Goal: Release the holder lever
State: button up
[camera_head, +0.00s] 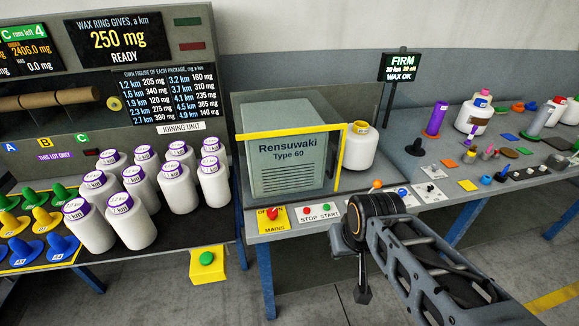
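An orange ball knob (376,184) shows at the bench front, just above my arm's dark wrist joint. It may top the holder lever, but its shaft and base are mostly hidden behind my arm. A white bobbin (360,148) with a yellow top stands at the right side of the grey Rensuwaki Type 60 machine (285,150). My arm reaches in from the lower right. A narrow dark part that looks like my gripper (362,294) hangs below the wrist, in front of the bench and apart from the knob. Its fingers are too small to make out.
A yellow bar frame (340,150) stands at the machine's right front. A mains switch (272,214) and a stop/start panel (315,211) lie along the bench edge. White bobbins (130,220) crowd the left table. Many small parts cover the right bench. The sign reads FIRM, WAX OK.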

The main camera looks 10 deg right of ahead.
aim_at(378, 183)
jog(key=k, duration=1.35)
jog(key=z, duration=0.55)
jog(key=i, duration=1.9)
jog(key=u, duration=0.55)
